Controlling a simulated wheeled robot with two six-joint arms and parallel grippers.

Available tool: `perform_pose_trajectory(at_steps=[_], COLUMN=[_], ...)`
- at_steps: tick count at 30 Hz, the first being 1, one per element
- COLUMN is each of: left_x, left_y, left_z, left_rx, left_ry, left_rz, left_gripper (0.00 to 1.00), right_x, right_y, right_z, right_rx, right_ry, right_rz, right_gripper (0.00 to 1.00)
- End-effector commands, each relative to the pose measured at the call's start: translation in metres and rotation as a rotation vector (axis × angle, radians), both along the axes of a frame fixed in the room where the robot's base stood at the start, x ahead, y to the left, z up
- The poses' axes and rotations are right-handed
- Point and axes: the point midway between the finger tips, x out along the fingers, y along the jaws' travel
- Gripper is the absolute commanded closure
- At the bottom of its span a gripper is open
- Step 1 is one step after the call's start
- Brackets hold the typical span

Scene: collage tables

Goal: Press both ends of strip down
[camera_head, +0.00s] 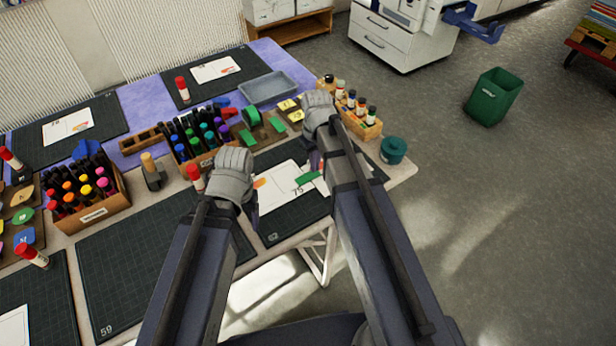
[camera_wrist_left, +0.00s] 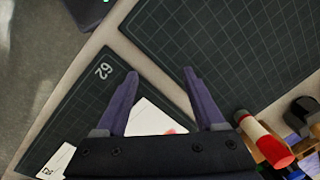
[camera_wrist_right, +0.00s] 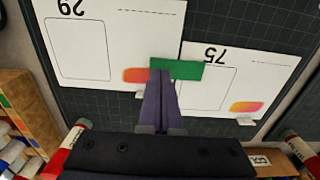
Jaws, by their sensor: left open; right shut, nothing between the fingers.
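A short green strip (camera_head: 309,178) lies on white cards on a dark cutting mat. In the right wrist view the green strip (camera_wrist_right: 188,70) lies across the neighbouring edges of the left card (camera_wrist_right: 110,30) and the right card (camera_wrist_right: 275,75), marked 75. My right gripper (camera_wrist_right: 161,72) is shut and empty, its tips over the strip's left part in that view; I cannot tell whether they touch. My left gripper (camera_wrist_left: 159,74) is open and empty above the mats, left of the strip in the head view. A white card (camera_wrist_left: 149,118) shows between its fingers.
A red-capped glue stick (camera_head: 195,176) stands near my left gripper. Behind are a marker crate (camera_head: 203,152) and a wooden box of bottles (camera_head: 372,130). A teal tub (camera_head: 393,150) sits at the right corner. The mat (camera_head: 130,262) at front left has clear room.

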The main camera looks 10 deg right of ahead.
Motion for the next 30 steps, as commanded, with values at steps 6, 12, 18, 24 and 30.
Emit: perform_pose_trajectory(at_steps=[6, 12, 18, 24, 30], left_x=[0.000, 0.000, 0.000, 0.000, 0.000], left_y=[0.000, 0.000, 0.000, 0.000, 0.000], left_z=[-0.005, -0.009, -0.013, -0.016, -0.015], left_rx=[0.000, 0.000, 0.000, 0.000, 0.000], left_ry=[0.000, 0.000, 0.000, 0.000, 0.000], left_rz=[0.000, 0.000, 0.000, 0.000, 0.000], left_gripper=[0.29, 0.29, 0.29, 0.29, 0.29], right_x=[0.000, 0.000, 0.000, 0.000, 0.000], right_y=[0.000, 0.000, 0.000, 0.000, 0.000], right_z=[-0.005, -0.009, -0.013, -0.016, -0.015], right_rx=[0.000, 0.000, 0.000, 0.000, 0.000], right_ry=[0.000, 0.000, 0.000, 0.000, 0.000], right_rz=[0.000, 0.000, 0.000, 0.000, 0.000], right_gripper=[1.00, 1.00, 1.00, 1.00, 1.00])
